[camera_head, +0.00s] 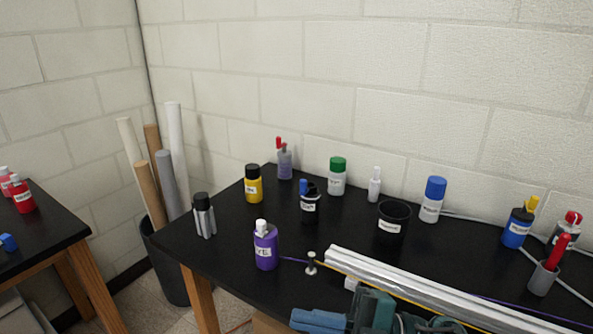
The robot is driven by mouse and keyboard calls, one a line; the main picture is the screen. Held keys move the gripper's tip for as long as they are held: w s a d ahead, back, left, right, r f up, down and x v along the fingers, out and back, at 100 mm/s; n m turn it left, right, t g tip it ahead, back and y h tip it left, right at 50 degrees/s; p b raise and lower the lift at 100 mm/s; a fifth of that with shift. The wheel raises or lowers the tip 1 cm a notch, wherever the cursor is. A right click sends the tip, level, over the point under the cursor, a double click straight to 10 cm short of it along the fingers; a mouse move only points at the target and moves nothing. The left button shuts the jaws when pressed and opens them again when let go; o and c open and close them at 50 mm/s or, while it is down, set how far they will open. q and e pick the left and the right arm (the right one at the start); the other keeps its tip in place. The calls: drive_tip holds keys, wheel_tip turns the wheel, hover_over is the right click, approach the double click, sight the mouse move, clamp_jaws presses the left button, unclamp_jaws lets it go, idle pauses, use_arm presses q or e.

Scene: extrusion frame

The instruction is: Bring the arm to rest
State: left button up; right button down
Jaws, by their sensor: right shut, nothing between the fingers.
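I cannot make out either of my grippers or arms in the head view. The silver aluminium extrusions (420,291) lie along the front right of the black workbench (215,258). A teal and blue tool or fixture (370,312) stands in front of them at the bottom edge, partly cut off by the frame.
A purple bottle (265,247), a grey bottle (204,216), a yellow bottle (253,184) and a black cup (393,222) stand on the bench. A bin with cardboard rolls (165,180) stands on the floor at its left. A second table (60,222) is at far left.

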drive_tip(key=w+d+f+m+t+h, duration=0.25)
drive_tip(key=f+m+t+h, duration=0.2)
drive_tip(key=m+t, duration=0.35)
drive_tip(key=w+d+f+m+t+h, duration=0.1)
drive_tip(key=d+f+m+t+h, duration=0.3)
drive_tip(key=m+t, duration=0.45)
drive_tip(key=s+d+f+m+g+h, duration=0.2)
drive_tip(key=s+f+m+g+h, duration=0.2)
drive_tip(key=f, duration=0.4)
drive_tip(key=s+d+f+m+g+h+p, duration=0.1)
drive_tip(key=s+d+f+m+g+h, duration=0.2)
drive_tip(key=f, duration=0.5)
drive_tip(key=s+m+g+h, duration=0.1)
drive_tip(key=s+m, duration=0.1)
drive_tip(key=s, duration=0.1)
drive_tip(key=shift+s+d+f, duration=0.15)
drive_tip(key=shift+s+d, duration=0.2)
